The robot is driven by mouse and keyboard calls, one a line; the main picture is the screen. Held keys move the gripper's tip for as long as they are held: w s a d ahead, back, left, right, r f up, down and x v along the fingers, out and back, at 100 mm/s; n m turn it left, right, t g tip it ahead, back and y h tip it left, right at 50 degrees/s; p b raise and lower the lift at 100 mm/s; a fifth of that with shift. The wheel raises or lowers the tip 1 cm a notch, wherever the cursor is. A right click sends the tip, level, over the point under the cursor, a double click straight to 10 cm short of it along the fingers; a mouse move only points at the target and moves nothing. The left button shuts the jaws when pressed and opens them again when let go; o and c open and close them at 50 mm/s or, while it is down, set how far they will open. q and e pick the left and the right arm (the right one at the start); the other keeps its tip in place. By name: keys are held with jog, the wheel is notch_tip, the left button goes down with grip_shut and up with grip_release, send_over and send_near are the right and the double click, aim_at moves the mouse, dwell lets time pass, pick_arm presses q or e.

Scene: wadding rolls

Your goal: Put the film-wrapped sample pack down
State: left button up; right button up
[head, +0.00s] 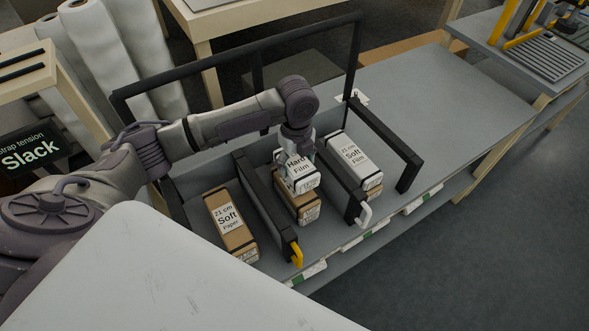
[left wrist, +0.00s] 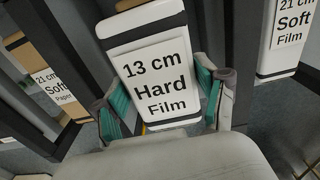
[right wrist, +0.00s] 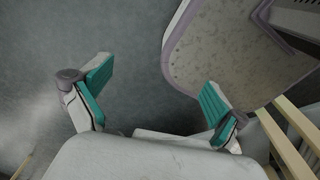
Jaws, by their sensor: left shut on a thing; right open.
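The film-wrapped sample pack (head: 303,180) is white with a dark band and a label reading "13 cm Hard Film" in the left wrist view (left wrist: 155,80). My left gripper (left wrist: 160,95) is shut on it, with a teal pad on each side. In the head view my left gripper (head: 297,158) comes down from above over the middle bay. The held pack is above or against a brown paper-wrapped pack (head: 298,208) there; I cannot tell whether they touch. My right gripper (right wrist: 155,95) is open and empty, over grey floor.
The left bay holds a brown "21 cm Soft Paper" pack (head: 231,225). The right bay holds a white "21 cm Soft Film" pack (head: 354,165). Black dividers (head: 268,205) separate the bays. The grey table (head: 440,110) is clear to the right. A "Slack" sign (head: 32,153) stands left.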

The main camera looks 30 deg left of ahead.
pick_arm(q)
jog(key=shift+s+f, duration=0.4)
jog(key=shift+s, duration=0.05)
notch_tip(320, 180, down, 3)
jog(key=shift+f+p, duration=0.15)
jog(key=shift+p, duration=0.35)
jog(key=shift+w+f, duration=0.1)
jog(key=shift+f, duration=0.05)
pick_arm(e)
jog(key=shift+w+a+r, duration=0.3)
jog(key=shift+a+r, duration=0.2)
jog(key=shift+r, duration=0.1)
pick_arm(q)
jog(key=o, duration=0.8)
jog(key=shift+f, duration=0.1)
jog(key=o, duration=0.3)
jog(key=shift+o, duration=0.2)
pick_arm(e)
jog(key=shift+w+d, duration=0.25)
jog(key=shift+w, duration=0.05)
